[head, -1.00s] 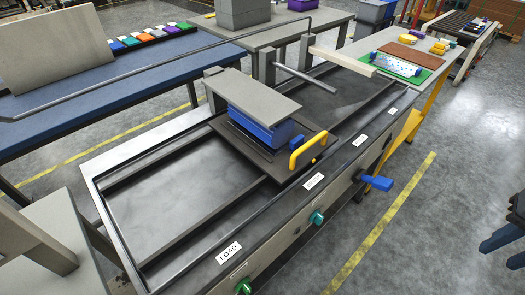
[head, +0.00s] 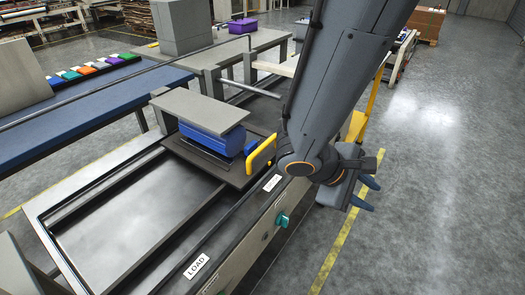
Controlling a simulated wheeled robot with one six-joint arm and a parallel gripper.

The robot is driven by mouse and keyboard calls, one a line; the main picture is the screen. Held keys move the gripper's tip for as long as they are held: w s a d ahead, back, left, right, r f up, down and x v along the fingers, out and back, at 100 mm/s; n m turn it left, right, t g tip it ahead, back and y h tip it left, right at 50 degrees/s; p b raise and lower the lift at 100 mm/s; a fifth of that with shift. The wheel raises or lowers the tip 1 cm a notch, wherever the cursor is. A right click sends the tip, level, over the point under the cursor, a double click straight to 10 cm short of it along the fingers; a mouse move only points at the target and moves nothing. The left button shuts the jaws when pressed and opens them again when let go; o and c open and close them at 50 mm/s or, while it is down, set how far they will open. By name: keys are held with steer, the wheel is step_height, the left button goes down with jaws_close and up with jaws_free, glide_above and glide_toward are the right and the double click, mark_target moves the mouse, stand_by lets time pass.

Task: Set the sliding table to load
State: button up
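The sliding table (head: 236,176) is a dark plate on the long rail frame, under the press's grey top plate (head: 200,108) and blue block (head: 212,138). It stands beside the middle label (head: 272,183), whose text I cannot read. Its yellow handle (head: 262,155) sticks up at its right edge; my arm covers a little of its right end. The LOAD label (head: 197,266) is at the near left, beside an empty dark bay. My gripper (head: 367,192) is right of the handle, apart from it, over the floor side. Its two dark fingers are spread, with nothing between them.
A teal knob (head: 282,220) sits on the front panel below the labels. A blue bench (head: 90,105) with coloured items runs along the left. My arm hides the rails' far right part. The floor to the right is clear.

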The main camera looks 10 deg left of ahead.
steer(key=w+a+n+t+b, duration=0.1)
steer(key=w+a+n+t, duration=0.45)
steer(key=a, duration=0.35)
steer(key=n+t+y+b, duration=0.1)
steer(key=n+t+y, duration=0.45)
steer(key=y, duration=0.25)
glide_toward(261, 150)
steer(key=x, duration=0.4)
steer(key=shift+w+a+f+t, duration=0.1)
steer(key=shift+w+f+t, duration=0.1)
steer(key=shift+t, duration=0.1)
steer(key=p+x, duration=0.1)
steer(key=x, duration=0.6)
steer(key=shift+w+p, duration=0.15)
steer(key=shift+p, duration=0.25)
steer(key=shift+c, duration=0.4)
jaws_close()
